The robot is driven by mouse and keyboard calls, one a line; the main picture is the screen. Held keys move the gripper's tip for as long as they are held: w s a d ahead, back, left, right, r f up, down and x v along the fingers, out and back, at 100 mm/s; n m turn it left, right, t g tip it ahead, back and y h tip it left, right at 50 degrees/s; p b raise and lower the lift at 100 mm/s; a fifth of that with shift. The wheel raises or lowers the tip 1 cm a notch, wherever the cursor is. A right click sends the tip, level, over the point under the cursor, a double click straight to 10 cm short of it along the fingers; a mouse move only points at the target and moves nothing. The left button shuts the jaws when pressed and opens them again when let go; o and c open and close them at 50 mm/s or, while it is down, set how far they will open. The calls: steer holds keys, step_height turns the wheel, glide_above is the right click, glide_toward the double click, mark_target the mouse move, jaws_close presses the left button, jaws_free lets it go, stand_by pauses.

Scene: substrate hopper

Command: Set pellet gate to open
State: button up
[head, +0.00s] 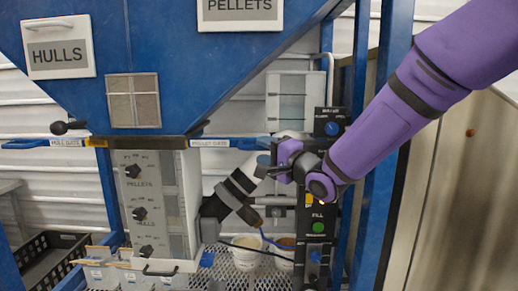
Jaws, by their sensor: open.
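The pellet gate (210,143) is a flat bar with a white "PELLET GATE" label under the right side of the blue hopper. Its blue handle end (246,144) reaches right, toward my gripper. My gripper (265,160) comes in from the right on a purple arm, with its fingers pointing left. It is open, close to the handle end. The fingers are small and partly overlap the handle, so I cannot tell whether they touch or surround it.
The hull gate (66,143) mirrors it at left. A control box (150,205) with black knobs hangs below the hopper. A dark panel (318,226) with a green button stands under my wrist. White buckets (246,255) sit below. A blue post (390,130) stands behind my arm.

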steer(key=shift+x, duration=1.2)
steer(key=shift+c, duration=0.3)
jaws_close()
steer(key=d, duration=0.7)
steer(key=shift+d, duration=0.2)
steer(key=shift+o, duration=0.3)
jaws_free()
steer(key=shift+s, duration=0.1)
steer(key=shift+d, duration=0.1)
steer(key=v, duration=1)
steer(key=shift+s+d, duration=0.25)
steer(key=shift+s, duration=0.1)
